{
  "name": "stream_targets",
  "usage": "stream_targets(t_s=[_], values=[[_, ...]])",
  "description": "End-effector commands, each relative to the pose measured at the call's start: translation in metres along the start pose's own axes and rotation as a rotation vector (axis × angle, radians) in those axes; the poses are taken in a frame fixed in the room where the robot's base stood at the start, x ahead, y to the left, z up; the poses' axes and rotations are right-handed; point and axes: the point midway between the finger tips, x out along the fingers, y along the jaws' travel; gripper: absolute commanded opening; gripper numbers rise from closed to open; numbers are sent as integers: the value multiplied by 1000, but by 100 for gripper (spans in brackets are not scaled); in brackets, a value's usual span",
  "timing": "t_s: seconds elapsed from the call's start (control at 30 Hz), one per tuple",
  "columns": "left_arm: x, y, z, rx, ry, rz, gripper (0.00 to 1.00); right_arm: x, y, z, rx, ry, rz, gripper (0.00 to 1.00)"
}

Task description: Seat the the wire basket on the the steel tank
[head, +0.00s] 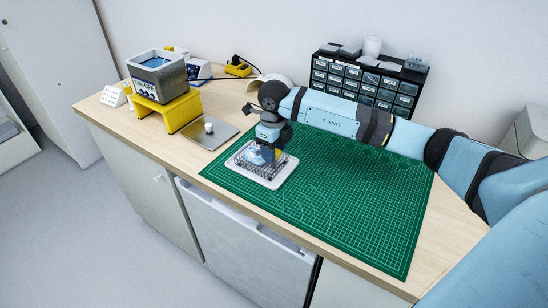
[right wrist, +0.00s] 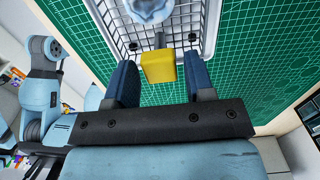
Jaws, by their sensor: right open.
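The wire basket (head: 243,160) sits on a white tray (head: 268,183) on the green mat, with a pale blue-white item inside. Its mesh also shows at the top of the right wrist view (right wrist: 185,22). A yellow grip (right wrist: 158,68) on a thin rod stands out from the basket. My right gripper (head: 269,152) is over the basket, pointing down. In the right wrist view its two dark blue fingers (right wrist: 160,60) are apart, one on each side of the yellow grip, with gaps visible. The steel tank (head: 163,78), with blue liquid, stands on a yellow stand at the left. My left gripper is not seen.
The yellow stand (head: 167,108) raises the tank. A flat metal plate (head: 210,134) with a small white item lies between stand and mat. A drawer cabinet (head: 365,80) stands at the back. The mat's right part (head: 350,200) is clear.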

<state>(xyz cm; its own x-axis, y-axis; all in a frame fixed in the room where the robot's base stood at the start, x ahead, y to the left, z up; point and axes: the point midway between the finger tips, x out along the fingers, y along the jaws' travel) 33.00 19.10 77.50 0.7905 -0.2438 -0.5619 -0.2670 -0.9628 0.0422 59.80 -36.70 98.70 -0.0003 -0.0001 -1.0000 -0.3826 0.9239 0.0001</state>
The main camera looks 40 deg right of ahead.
Motion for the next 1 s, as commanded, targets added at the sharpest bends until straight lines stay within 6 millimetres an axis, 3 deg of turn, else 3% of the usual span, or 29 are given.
stream_targets(t_s=[0.23,0.57,0.67,0.77,1.0], values=[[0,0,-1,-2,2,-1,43,0,0,0,0,0,0,49],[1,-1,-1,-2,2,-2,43,0,0,0,0,0,0,11],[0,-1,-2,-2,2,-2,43,-1,0,0,0,-1,0,10],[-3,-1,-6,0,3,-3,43,-11,0,0,0,-1,0,10],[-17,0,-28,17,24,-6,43,-57,-1,0,1,-3,-2,10]])
